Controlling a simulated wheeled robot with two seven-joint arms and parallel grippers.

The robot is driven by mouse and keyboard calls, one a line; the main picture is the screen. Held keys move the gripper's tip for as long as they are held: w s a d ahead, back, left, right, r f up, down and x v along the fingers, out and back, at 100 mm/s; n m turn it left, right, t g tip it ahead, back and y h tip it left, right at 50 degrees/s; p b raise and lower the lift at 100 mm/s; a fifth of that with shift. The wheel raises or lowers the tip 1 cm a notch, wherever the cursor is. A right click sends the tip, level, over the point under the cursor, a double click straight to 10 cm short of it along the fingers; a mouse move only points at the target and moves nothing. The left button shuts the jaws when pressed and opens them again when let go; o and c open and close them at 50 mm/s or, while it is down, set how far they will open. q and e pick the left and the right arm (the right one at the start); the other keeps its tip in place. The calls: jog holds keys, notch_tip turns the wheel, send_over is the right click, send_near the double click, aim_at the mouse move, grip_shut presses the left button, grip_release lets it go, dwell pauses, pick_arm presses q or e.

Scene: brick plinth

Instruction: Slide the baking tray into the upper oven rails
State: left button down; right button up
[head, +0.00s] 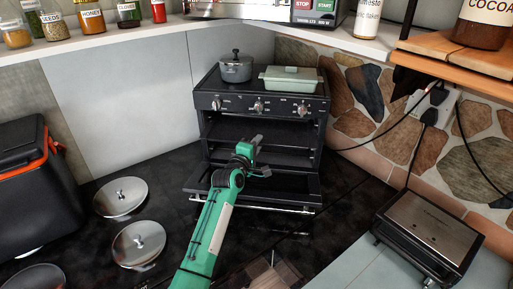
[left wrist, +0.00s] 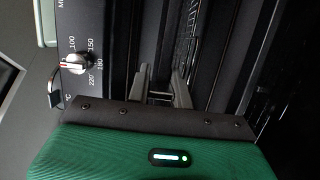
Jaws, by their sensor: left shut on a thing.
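The black oven (head: 292,106) stands against the back wall with its door (head: 290,190) folded down. Its cavity is dark, and wire rack bars (left wrist: 192,42) show in the left wrist view. My left gripper (head: 257,143) is at the oven's open front, above the lowered door. In the left wrist view its fingers (left wrist: 163,85) are shut on a thin dark edge, which seems to be the baking tray (head: 288,159). The tray is dark against the dark cavity, so its outline and whether it sits in the rails cannot be told. My right gripper is out of view.
A grey pot (head: 236,70) and a lidded dish (head: 291,79) stand on the oven top. Pot lids (head: 121,196) lie on the dark counter at left. A black and orange box (head: 40,190) stands far left; a grill (head: 428,232) stands at right.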

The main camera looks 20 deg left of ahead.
aim_at(262, 127)
pick_arm(q)
jog(key=shift+r, duration=0.15)
jog(key=shift+w+a+b, duration=0.2)
jog(key=shift+w+b, duration=0.7)
jog(key=shift+w, duration=1.1)
jog(key=shift+w, duration=0.1)
jog(key=shift+w+a+b, duration=0.2)
jog(key=shift+w+b, duration=0.7)
jog(key=shift+w, duration=0.35)
jog(key=shift+w+b, duration=0.3)
jog(key=shift+w, duration=0.35)
jog(key=shift+a, duration=0.1)
jog(key=shift+w+a+b, duration=0.15)
jog(key=shift+w+b, duration=1.2)
jog(key=shift+w, duration=0.65)
